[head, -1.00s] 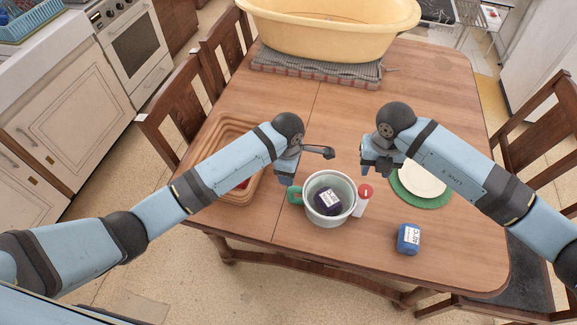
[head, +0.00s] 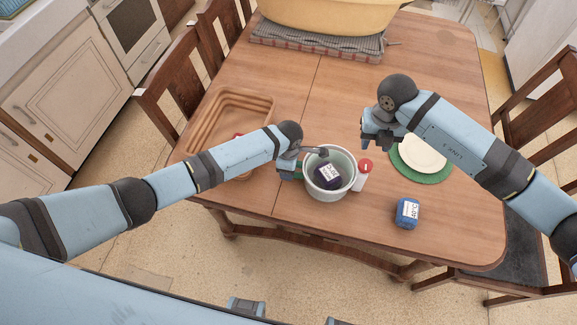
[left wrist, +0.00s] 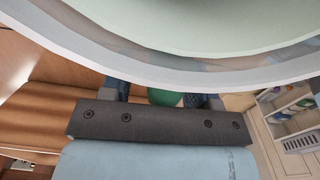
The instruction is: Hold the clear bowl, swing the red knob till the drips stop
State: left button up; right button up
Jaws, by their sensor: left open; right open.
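The clear bowl (head: 329,189), a pot-like vessel with a pale rim and greenish inside, stands on the table with a dark purple labelled block (head: 327,174) in it. The red knob (head: 366,165) tops a small white body at the bowl's right side. My left gripper (head: 288,173) is open at the bowl's left side. In the left wrist view the bowl's wall (left wrist: 200,72) fills the top, and its green handle (left wrist: 165,97) shows between the two fingers. My right gripper (head: 380,144) is open and empty, behind and right of the knob. No drips can be made out.
A blue labelled block (head: 407,213) lies to the right near the front edge. A brown tray (head: 268,103) is at left, a yellow tub (head: 330,18) at the back.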

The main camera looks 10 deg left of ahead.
pick_arm(q)
jog(key=shift+f, duration=0.25)
grip_shut()
dwell(0.5)
